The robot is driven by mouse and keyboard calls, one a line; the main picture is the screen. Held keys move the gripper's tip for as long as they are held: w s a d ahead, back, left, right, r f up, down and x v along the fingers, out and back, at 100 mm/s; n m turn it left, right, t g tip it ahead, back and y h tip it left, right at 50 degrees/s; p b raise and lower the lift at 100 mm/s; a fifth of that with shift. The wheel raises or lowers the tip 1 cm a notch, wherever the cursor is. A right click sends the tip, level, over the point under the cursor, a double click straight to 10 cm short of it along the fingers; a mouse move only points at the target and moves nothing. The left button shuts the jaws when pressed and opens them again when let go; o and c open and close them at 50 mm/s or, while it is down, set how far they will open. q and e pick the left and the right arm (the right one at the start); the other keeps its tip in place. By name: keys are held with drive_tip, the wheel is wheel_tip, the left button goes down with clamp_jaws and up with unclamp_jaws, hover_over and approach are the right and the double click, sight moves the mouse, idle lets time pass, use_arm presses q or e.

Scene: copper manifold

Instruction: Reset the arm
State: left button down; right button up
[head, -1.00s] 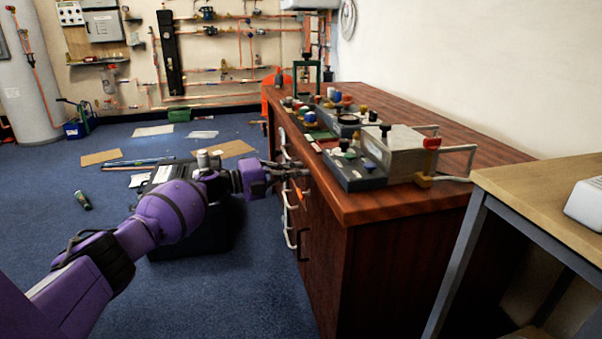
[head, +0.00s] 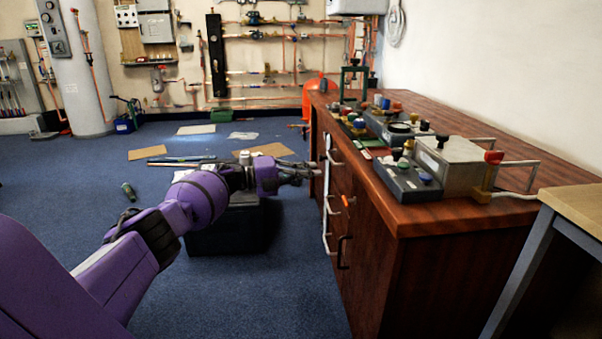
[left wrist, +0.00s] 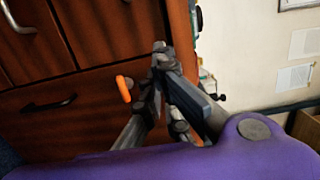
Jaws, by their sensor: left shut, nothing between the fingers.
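My left arm reaches in from the left in the head view. Its gripper (head: 312,171) is shut and empty, at the front of the brown wooden cabinet (head: 440,270), level with its upper drawers. In the left wrist view the shut fingers (left wrist: 160,52) point at the cabinet front, beside an orange thing (left wrist: 124,88) and a dark handle (left wrist: 48,105). The picture does not show clearly whether the fingertips touch the wood. My right gripper is in neither view.
Valves and metal boxes (head: 455,165) crowd the cabinet top. White handles (head: 326,225) stick out of its front. A dark box (head: 225,230) stands on the floor behind my left arm. A wooden-topped table (head: 575,208) stands at the right. Blue floor lies open at the left.

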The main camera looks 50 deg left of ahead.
use_arm(q)
drive_tip(key=a+b, duration=0.1)
drive_tip(key=a, duration=0.2)
drive_tip(key=shift+s+a+b, duration=0.1)
drive_tip(key=shift+s+b, duration=0.2)
drive_tip(key=shift+b, duration=0.1)
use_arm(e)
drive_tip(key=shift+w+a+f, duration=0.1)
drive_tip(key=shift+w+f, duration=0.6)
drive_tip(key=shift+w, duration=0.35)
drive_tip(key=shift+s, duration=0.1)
